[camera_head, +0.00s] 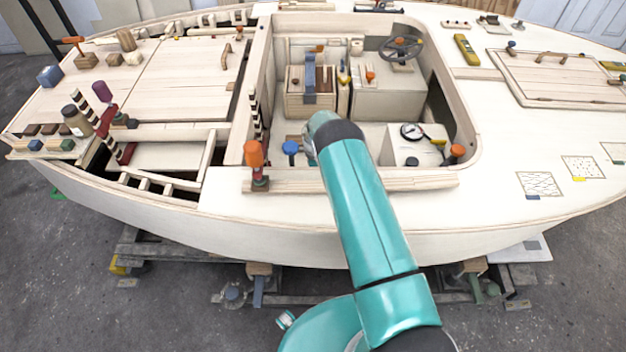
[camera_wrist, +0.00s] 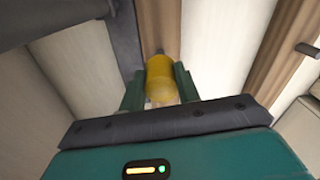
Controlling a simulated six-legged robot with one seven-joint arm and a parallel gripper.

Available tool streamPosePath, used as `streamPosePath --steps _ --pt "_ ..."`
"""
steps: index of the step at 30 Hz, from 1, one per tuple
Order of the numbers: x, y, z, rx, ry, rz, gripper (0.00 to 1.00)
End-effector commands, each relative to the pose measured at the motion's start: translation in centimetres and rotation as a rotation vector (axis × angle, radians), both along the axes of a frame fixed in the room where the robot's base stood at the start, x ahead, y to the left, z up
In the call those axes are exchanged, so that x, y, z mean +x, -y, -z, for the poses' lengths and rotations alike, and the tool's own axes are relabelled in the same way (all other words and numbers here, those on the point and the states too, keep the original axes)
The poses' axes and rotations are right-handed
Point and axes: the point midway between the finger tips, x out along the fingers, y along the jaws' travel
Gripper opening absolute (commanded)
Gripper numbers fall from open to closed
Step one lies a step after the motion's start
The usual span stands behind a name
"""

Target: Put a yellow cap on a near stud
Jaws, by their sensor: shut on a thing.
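My gripper (camera_wrist: 160,88) shows in the wrist view, its two dark green fingers shut on a yellow cap (camera_wrist: 159,72). The cap is held upright in the picture, between the fingers. A small grey stud tip (camera_wrist: 160,50) shows just beyond the cap's far end, against a wooden strip (camera_wrist: 158,22); I cannot tell whether the cap touches it. Another dark stud (camera_wrist: 307,50) sticks out at the right of the wrist view. In the head view my teal arm reaches into the cockpit, and my gripper and the cap are hidden there.
The cockpit rim (camera_head: 350,181) runs along the near side. An orange-topped post (camera_head: 254,155) stands on it at left. A blue knob (camera_head: 290,148), a round gauge (camera_head: 411,131) and a steering wheel (camera_head: 401,48) are around the arm. The right deck (camera_head: 500,120) has bare room.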

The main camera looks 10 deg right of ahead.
Motion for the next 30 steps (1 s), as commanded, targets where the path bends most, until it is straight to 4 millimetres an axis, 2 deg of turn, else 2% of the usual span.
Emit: streamPosePath --steps 10,13,18,19,22,30 --pt "0.2 0.0 4.4 0.001 0.000 0.001 0.07" --pt "0.3 0.0 5.0 0.001 0.001 0.000 0.07" --pt "0.4 -0.1 5.0 0.001 0.001 -0.001 0.07" --pt "0.4 -0.1 5.0 0.001 0.001 -0.001 0.34" --pt "0.4 -0.1 5.1 0.001 0.001 -0.001 0.54" --pt "0.4 -0.1 5.0 0.001 0.001 -0.001 0.55"
